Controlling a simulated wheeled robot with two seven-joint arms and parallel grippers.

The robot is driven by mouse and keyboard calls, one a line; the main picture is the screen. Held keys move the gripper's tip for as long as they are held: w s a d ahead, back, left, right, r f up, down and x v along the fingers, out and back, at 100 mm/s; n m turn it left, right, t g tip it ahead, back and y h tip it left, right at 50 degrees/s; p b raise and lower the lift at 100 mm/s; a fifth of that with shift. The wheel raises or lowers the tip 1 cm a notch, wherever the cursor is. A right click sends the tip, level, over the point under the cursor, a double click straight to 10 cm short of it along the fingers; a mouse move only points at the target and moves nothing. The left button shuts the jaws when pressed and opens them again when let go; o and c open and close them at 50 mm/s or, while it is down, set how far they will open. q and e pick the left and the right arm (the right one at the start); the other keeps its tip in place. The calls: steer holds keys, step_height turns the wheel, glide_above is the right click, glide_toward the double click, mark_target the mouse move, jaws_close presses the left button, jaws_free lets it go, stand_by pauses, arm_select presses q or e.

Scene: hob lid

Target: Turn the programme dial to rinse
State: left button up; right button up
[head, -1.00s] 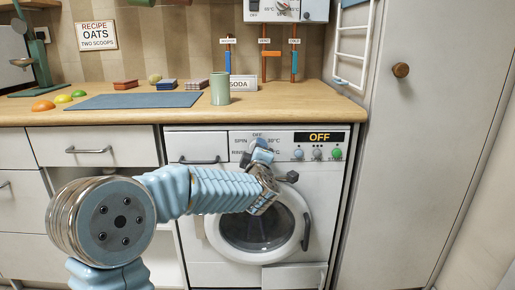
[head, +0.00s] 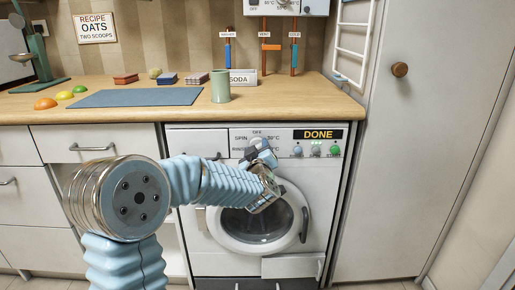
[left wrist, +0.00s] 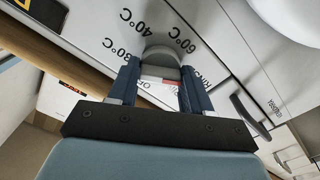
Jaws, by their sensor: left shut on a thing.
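The washing machine (head: 216,266) stands under the counter, its display (head: 318,134) reading DONE. My left gripper (head: 262,147) is at the programme dial on its panel and covers most of it in the head view. In the left wrist view the grey dial (left wrist: 160,60) sits between the two fingers of my left gripper (left wrist: 158,75), which is shut on it. Markings 30°C, 40°C and 60°C surround the dial there, with a partly hidden word beginning RIN by the right finger. I cannot tell which mark the dial points to. My right gripper is out of view.
Round buttons (head: 316,150) sit right of the dial, below the display. The round door (head: 256,222) is closed below my arm. A green cup (head: 220,86) and blue mat (head: 138,97) are on the counter (head: 285,102). A tall cabinet (head: 415,150) stands at the right.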

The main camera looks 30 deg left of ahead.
arm_select(q)
steer(key=shift+d+f, duration=0.1)
steer(key=shift+f, duration=0.1)
steer(key=o, duration=1)
steer(key=shift+r, duration=0.15)
steer(key=shift+o, duration=0.2)
steer(key=v, duration=1.3)
steer(key=shift+s+b, duration=0.4)
steer(key=shift+b, duration=0.05)
steer(key=shift+d, duration=0.1)
